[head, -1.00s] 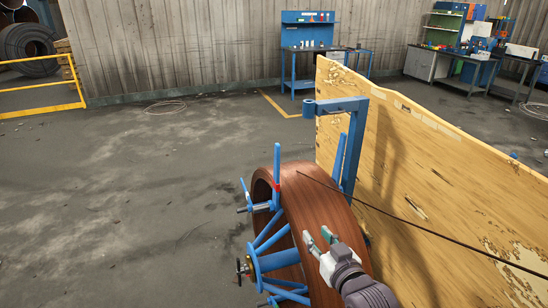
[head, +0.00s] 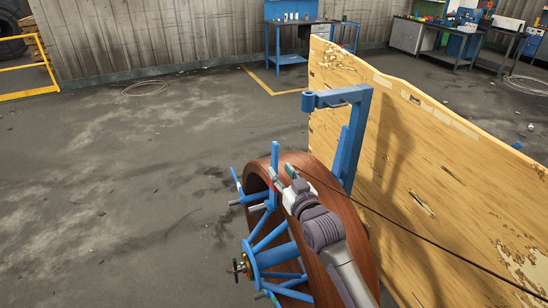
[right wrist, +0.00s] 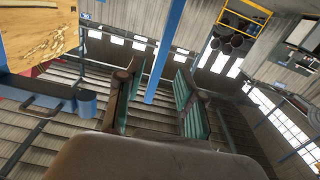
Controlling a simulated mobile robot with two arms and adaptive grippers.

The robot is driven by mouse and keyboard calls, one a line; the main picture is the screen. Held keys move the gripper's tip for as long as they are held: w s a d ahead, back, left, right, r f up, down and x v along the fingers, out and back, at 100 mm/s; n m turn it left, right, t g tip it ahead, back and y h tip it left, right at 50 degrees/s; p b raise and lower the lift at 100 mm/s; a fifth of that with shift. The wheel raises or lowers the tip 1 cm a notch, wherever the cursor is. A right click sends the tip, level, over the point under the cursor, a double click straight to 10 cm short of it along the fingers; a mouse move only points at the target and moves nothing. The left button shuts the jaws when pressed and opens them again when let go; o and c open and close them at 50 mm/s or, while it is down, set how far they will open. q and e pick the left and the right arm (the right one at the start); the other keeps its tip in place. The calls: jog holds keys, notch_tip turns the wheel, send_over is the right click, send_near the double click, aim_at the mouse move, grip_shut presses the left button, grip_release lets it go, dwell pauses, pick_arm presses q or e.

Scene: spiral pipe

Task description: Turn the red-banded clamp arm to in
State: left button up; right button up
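The red-banded clamp arm (head: 275,158) is a blue bar standing upright at the top left of the brown spiral pipe coil (head: 340,225). Its red band is mostly hidden by my right gripper (head: 282,178), which is at the bar over the coil's upper rim. In the right wrist view my right gripper (right wrist: 155,100) has its teal-padded fingers spread apart. A blue bar (right wrist: 166,50) shows between them with gaps on both sides; no red band shows there, and I cannot tell if it is the clamp arm. My left gripper is not in view.
A blue spoked hub (head: 270,255) with more arms sits on the coil's left face. A blue bracket (head: 350,105) rises behind the coil, beside a wooden panel (head: 430,150) on the right. A dark cable crosses the coil. The floor at left is clear.

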aim_at(277, 165)
jog(key=p+x, duration=0.1)
jog(key=x, duration=0.3)
jog(key=shift+w, duration=0.1)
jog(key=shift+w+a, duration=0.1)
jog(key=shift+w, duration=0.2)
jog(key=shift+w+a, duration=0.1)
jog(key=shift+w, duration=0.25)
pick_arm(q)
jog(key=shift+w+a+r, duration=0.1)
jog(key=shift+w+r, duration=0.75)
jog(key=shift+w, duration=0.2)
pick_arm(e)
grip_shut()
